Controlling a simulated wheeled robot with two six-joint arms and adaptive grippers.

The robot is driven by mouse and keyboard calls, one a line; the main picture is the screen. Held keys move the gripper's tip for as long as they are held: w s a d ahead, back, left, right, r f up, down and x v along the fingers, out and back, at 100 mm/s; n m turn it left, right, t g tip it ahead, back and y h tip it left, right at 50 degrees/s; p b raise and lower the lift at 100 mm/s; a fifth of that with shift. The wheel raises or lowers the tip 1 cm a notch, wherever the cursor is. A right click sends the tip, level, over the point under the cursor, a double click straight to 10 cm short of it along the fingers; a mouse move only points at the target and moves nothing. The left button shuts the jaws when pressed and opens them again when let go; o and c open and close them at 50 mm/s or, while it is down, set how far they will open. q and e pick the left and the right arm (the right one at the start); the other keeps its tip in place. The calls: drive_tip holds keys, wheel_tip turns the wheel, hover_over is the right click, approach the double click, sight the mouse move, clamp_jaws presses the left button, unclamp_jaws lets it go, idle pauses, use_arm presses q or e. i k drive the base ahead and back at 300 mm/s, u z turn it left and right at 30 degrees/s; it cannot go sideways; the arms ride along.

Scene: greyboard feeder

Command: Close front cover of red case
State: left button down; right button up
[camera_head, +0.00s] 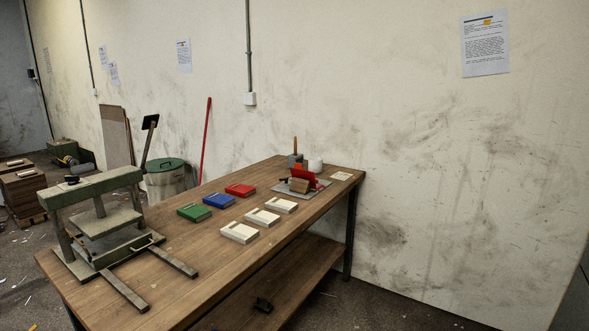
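A small red case (241,190) lies flat on the wooden table, behind a blue case (219,200) and a green case (194,212) in a slanted row. It looks flat and shut at this size, but its cover edges are too small to make out. Neither of my grippers is in view.
The table (200,262) stands along a stained wall. A green press (96,222) with two protruding bars fills its near left end. Several pale blocks (261,217) lie right of the coloured cases. A grey mat (283,188) is at the far end. The near right tabletop is clear.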

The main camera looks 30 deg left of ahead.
sight(304, 175)
drive_tip(key=u, duration=0.25)
drive_tip(key=i, duration=2.05)
drive_tip(key=u, duration=0.15)
